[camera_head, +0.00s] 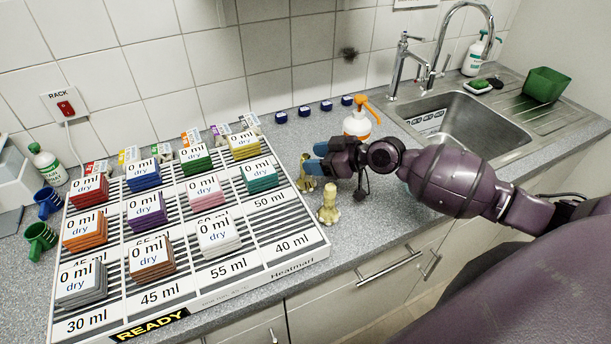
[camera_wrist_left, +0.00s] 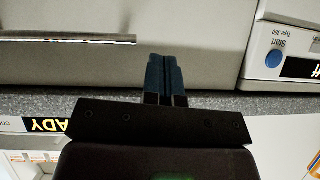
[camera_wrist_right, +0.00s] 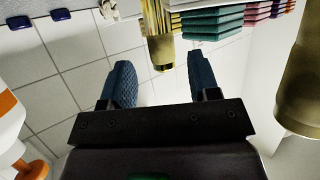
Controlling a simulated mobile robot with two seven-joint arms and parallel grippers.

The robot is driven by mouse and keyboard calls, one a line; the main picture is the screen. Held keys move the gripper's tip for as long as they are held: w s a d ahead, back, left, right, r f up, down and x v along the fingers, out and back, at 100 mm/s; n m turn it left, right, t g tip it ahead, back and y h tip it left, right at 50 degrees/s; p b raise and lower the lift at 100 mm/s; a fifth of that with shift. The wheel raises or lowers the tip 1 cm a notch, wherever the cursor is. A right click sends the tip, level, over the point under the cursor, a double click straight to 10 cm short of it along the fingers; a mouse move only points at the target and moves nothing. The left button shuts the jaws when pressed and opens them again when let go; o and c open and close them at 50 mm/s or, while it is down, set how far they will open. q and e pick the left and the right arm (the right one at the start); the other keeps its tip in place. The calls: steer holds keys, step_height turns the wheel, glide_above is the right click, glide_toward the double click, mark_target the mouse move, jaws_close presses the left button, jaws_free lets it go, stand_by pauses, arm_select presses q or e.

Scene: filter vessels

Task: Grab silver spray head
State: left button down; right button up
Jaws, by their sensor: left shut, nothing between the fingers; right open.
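My right gripper (camera_head: 316,158) is open above the counter, its blue fingers pointing left. In the right wrist view the open fingers (camera_wrist_right: 158,80) show with nothing held. A brass-coloured fitting (camera_wrist_right: 160,50) appears beyond and between the fingertips. A second, larger one (camera_wrist_right: 303,85) is at the right edge. In the head view, one pale gold fitting (camera_head: 329,204) stands in front of the gripper, and another (camera_head: 305,181) is partly hidden by the fingers. I cannot clearly make out a silver spray head. My left gripper (camera_wrist_left: 165,72) is shut and empty, seen only in its wrist view.
A white rack (camera_head: 290,259) with coloured card stacks fills the counter at left. Dark blue caps (camera_head: 304,112) line the wall. A sink (camera_head: 470,128) with a chrome tap (camera_head: 397,68) is at right.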

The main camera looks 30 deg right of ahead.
mark_target(305, 184)
steer(key=shift+p+x, duration=0.55)
steer(key=shift+x, duration=1.95)
steer(key=shift+s+a, duration=0.1)
steer(key=shift+a, duration=0.05)
jaws_close()
